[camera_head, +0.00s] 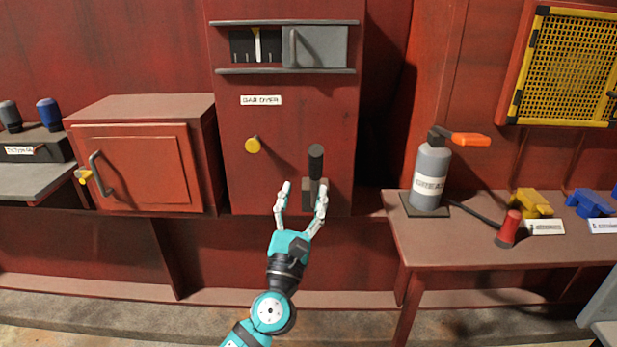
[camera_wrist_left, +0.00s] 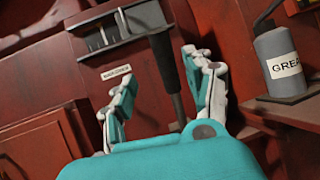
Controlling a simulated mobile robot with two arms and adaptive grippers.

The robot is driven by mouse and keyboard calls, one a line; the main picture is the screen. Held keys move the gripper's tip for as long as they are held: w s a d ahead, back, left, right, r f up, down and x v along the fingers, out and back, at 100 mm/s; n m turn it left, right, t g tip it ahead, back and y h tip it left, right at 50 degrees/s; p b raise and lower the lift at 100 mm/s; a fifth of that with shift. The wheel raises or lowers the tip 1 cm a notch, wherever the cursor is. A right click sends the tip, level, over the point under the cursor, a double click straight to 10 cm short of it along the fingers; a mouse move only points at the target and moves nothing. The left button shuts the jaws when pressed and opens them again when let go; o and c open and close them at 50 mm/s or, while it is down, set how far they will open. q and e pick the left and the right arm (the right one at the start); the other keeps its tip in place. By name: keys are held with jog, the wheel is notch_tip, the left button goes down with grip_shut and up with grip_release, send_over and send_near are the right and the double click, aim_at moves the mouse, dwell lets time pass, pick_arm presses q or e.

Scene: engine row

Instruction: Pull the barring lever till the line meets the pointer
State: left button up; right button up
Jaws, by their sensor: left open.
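The barring lever (camera_head: 316,163) has a black grip and stands upright from a dark base on the red cabinet's lower front. My left gripper (camera_head: 301,187) is open just below the grip, its fingers spread left and right of the lever's lower part. In the left wrist view the lever (camera_wrist_left: 167,68) shows beyond and between the open fingers (camera_wrist_left: 160,78); I cannot tell whether they touch it. My right gripper is not in view.
A grey sliding cover (camera_head: 318,47) sits right of the window. A yellow knob (camera_head: 253,145) is on the cabinet front. A red box (camera_head: 140,155) with a handle is at left. A grease bottle (camera_head: 430,175) stands on the right bench (camera_head: 480,243).

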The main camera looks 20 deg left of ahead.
pick_arm(q)
jog(key=shift+s+f, duration=0.2)
jog(key=shift+s, duration=0.25)
jog(key=shift+c, duration=0.4)
